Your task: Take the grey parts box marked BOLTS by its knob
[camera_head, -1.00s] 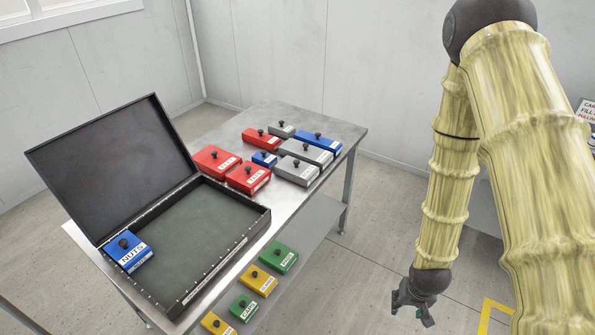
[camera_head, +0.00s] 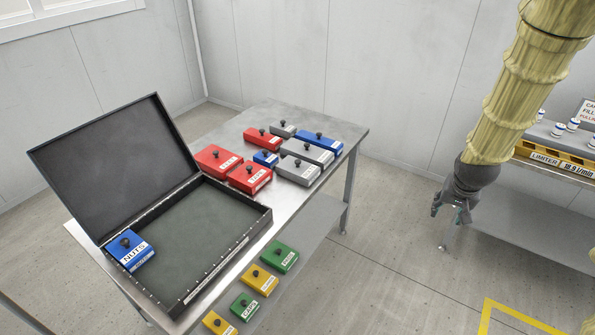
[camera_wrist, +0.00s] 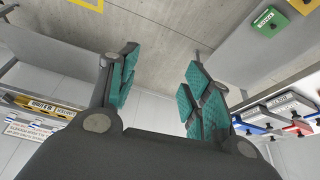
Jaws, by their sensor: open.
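Three grey parts boxes with dark knobs stand on the metal table: a small one at the back (camera_head: 283,130), a long one (camera_head: 318,155) and one at the front right (camera_head: 292,175). Their labels are too small to read, so I cannot tell which says BOLTS. My gripper (camera_head: 450,213) is open and empty, well to the right of the table over the floor gap. In the wrist view, my gripper (camera_wrist: 162,62) shows two spread fingers with teal pads and nothing between them. Boxes on the table show at that view's right edge.
Red boxes (camera_head: 216,160) and blue boxes (camera_head: 319,140) crowd around the grey ones. An open black case (camera_head: 262,225) holds the blue NUTS box (camera_head: 130,252). Green and yellow boxes (camera_head: 259,280) lie on the lower shelf. A bench (camera_head: 540,185) with a LIMITER label stands right.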

